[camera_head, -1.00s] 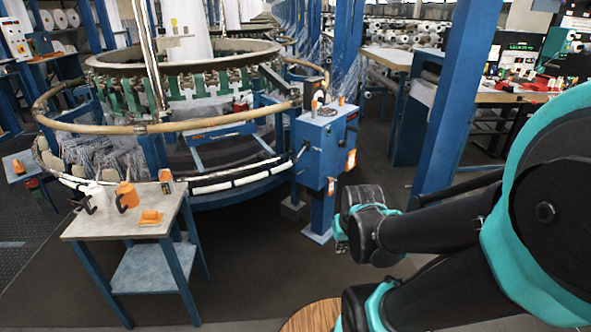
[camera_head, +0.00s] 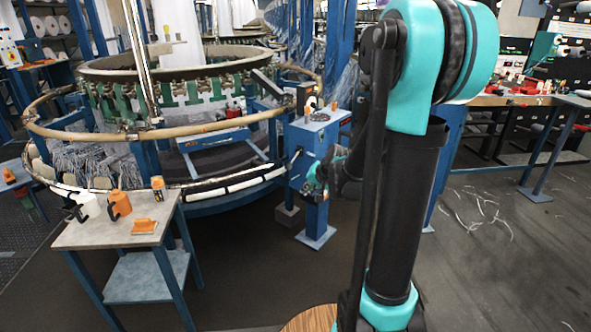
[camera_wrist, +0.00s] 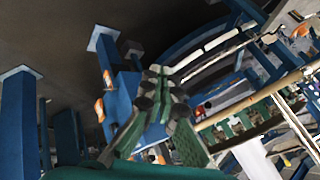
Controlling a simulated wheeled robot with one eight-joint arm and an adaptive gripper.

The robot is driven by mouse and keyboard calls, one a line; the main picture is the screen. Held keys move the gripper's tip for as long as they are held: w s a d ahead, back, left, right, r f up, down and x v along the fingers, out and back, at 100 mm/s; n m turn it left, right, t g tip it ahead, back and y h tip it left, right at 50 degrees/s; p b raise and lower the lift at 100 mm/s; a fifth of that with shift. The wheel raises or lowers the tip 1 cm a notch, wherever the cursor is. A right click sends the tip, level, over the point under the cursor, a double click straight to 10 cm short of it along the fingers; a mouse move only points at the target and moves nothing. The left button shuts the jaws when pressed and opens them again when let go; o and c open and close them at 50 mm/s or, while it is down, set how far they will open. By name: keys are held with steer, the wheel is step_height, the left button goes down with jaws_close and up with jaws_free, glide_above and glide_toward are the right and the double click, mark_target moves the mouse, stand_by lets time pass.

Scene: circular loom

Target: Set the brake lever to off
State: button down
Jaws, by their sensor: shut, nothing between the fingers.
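The blue control box (camera_head: 316,135) stands on a post at the right front of the circular loom. My gripper (camera_head: 313,181) is shut and empty, in front of the box's lower part, below and right of the lever. In the wrist view my gripper (camera_wrist: 165,78) overlaps the blue box (camera_wrist: 123,95) and hides part of it. I cannot make out the lever there.
The loom's tan ring (camera_head: 190,131) curves left of the box. A small table (camera_head: 100,233) at the left front holds an orange jug (camera_head: 119,205), a white container and other orange items. A blue column stands behind my arm. The floor between table and post is clear.

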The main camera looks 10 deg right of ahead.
steer(key=w+m+t+y, duration=0.1)
steer(key=w+m+t, duration=0.15)
steer(key=w, duration=1.05)
steer(key=m+t, duration=0.5)
steer(key=m, duration=0.7)
glide_toward(292, 162)
steer(key=d+f, duration=0.4)
steer(key=d, duration=0.1)
steer(key=shift+w+f+n, duration=0.15)
steer(key=shift+n, duration=0.1)
steer(key=shift+w+a, duration=0.1)
steer(key=w+a, duration=0.6)
steer(key=w, duration=0.1)
steer(key=shift+f, duration=0.2)
